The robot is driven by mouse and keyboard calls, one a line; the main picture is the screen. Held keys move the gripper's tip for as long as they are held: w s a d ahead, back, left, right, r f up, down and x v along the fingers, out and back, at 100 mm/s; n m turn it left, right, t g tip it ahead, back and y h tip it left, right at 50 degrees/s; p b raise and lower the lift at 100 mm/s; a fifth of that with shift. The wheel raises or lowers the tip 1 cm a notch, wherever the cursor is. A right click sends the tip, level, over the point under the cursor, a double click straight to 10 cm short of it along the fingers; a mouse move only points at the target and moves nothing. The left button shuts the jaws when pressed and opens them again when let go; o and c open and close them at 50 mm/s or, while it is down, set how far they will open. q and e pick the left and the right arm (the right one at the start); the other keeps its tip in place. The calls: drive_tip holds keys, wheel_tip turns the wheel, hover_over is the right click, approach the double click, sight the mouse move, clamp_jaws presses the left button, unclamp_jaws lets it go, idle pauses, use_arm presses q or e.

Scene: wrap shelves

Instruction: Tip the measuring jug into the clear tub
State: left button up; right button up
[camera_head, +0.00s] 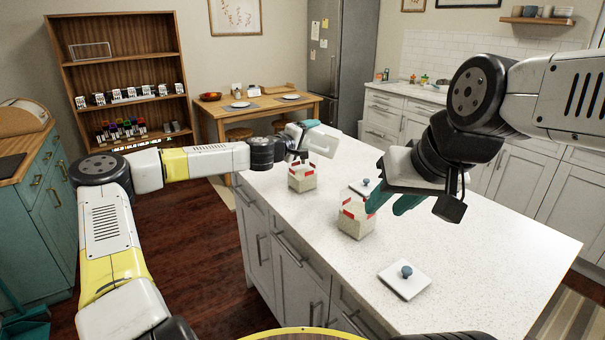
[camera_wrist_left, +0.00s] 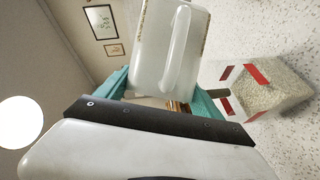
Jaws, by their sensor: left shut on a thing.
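My left gripper (camera_head: 300,143) is shut on the measuring jug (camera_head: 323,143), whitish with a handle, above the counter. In the left wrist view the jug (camera_wrist_left: 165,45) shows between the teal fingers of my left gripper (camera_wrist_left: 165,98); its exact tilt is hard to tell. A clear tub (camera_head: 302,180) with red corner clips and pale, grainy contents stands just below the left gripper. A similar tub (camera_head: 355,222) stands nearer. One such tub (camera_wrist_left: 270,92) shows beside the jug in the left wrist view. My right gripper (camera_head: 394,203) has its teal fingers apart and looks empty, above and right of the nearer tub.
A white lid with a blue knob (camera_head: 405,283) lies near the counter's front. Another lid (camera_head: 360,188) lies behind the nearer tub. The white speckled counter (camera_head: 490,270) is clear on its right side. A wooden shelf (camera_head: 125,75) with small jars stands at the back left.

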sight(330, 131)
use_arm(q)
drive_tip(key=shift+w+a+n+t+h, duration=0.1)
drive_tip(key=shift+a+n+t+h, duration=0.25)
drive_tip(key=shift+n, duration=0.65)
idle(1.9)
drive_tip(key=shift+r, duration=0.1)
idle(0.3)
